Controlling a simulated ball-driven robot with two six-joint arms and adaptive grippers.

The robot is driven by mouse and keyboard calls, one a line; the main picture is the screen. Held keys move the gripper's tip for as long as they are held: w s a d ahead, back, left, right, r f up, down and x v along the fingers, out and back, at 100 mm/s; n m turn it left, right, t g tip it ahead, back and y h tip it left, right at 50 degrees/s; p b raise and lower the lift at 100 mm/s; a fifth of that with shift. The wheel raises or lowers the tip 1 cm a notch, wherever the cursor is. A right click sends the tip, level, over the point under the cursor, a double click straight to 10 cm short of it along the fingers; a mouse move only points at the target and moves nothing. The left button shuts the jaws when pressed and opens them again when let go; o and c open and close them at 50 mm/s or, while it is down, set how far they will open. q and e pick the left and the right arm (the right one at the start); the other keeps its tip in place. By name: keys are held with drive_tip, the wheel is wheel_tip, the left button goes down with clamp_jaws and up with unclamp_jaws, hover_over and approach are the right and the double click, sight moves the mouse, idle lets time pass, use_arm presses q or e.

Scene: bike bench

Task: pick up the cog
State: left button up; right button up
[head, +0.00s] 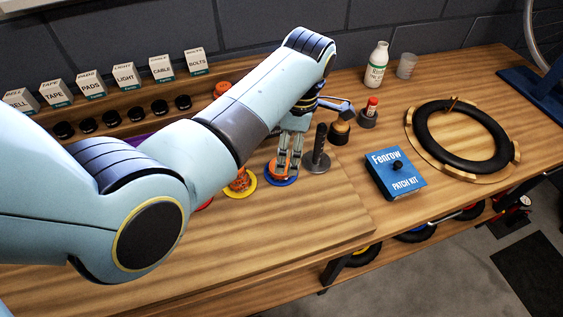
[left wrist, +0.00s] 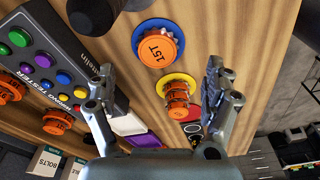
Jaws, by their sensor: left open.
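Several orange cogs are in view, and I cannot tell which one the task means. An orange cog marked 15T (left wrist: 155,46) lies on a blue ring (left wrist: 178,31). A ribbed orange cog or stack (left wrist: 177,98) stands on a yellow ring (left wrist: 188,80); in the head view this orange piece (head: 240,181) is left of my gripper. My left gripper (head: 286,172) points down at the blue ring, partly hiding the cog there. Its fingers (left wrist: 161,82) are spread and empty in the left wrist view. My right gripper is in neither view.
A dark upright post (head: 319,150) stands just right of my gripper. A blue Fenrow patch kit box (head: 396,176) and a black tyre ring (head: 461,137) lie further right. A dark tester with coloured buttons (left wrist: 42,58) is beside the cogs. The bench front is clear.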

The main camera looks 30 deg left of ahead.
sight(277, 177)
use_arm(q)
drive_tip(key=shift+a+f, duration=0.15)
drive_tip(key=shift+f, duration=0.6)
drive_tip(key=shift+w+a+f+b, duration=0.1)
drive_tip(key=shift+a+f+b, duration=0.05)
drive_tip(key=shift+f+b, duration=0.15)
drive_tip(key=f+b, duration=0.2)
drive_tip(key=b, duration=0.1)
drive_tip(key=f+b, duration=0.1)
drive_tip(key=f, duration=0.1)
drive_tip(key=shift+s+a, duration=0.25)
drive_tip(key=shift+a, duration=0.1)
drive_tip(key=shift+a+f+b, duration=0.1)
drive_tip(key=shift+f+b, duration=0.2)
drive_tip(key=shift+b, duration=0.25)
drive_tip(key=shift+r, duration=0.1)
drive_tip(key=shift+c, duration=1)
drive_tip(key=c, duration=1.1)
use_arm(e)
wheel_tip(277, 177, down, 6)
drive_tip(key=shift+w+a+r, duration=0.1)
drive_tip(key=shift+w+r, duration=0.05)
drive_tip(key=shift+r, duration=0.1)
